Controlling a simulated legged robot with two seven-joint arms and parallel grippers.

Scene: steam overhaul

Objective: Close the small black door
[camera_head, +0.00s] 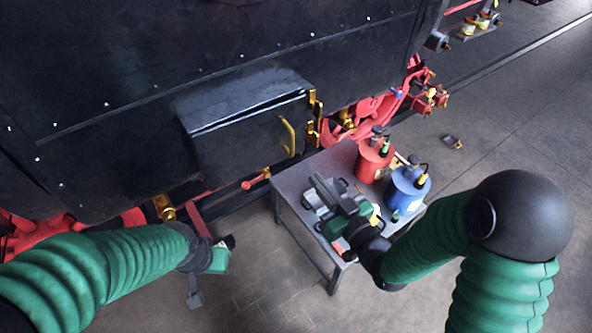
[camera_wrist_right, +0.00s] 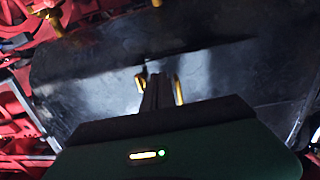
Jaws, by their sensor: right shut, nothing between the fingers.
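The small black door (camera_head: 240,145) is the front of a dark box on the side of the engine in the head view. A thin light line runs along its top edge; I cannot tell how far it is ajar. A brass handle (camera_head: 288,137) stands near its right side. My right gripper (camera_head: 322,188) is shut and empty, in front of and below the handle, apart from it. In the right wrist view its fingers (camera_wrist_right: 155,92) point at a dark panel with brass parts behind them. My left gripper (camera_head: 218,258) is low at left; its fingers are unclear.
A grey metal table (camera_head: 290,185) stands below the door's right side, under my right gripper. It carries a red can (camera_head: 372,162) and a blue can (camera_head: 409,190). Brass brackets (camera_head: 314,105) sit right of the door. The floor at right is mostly clear.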

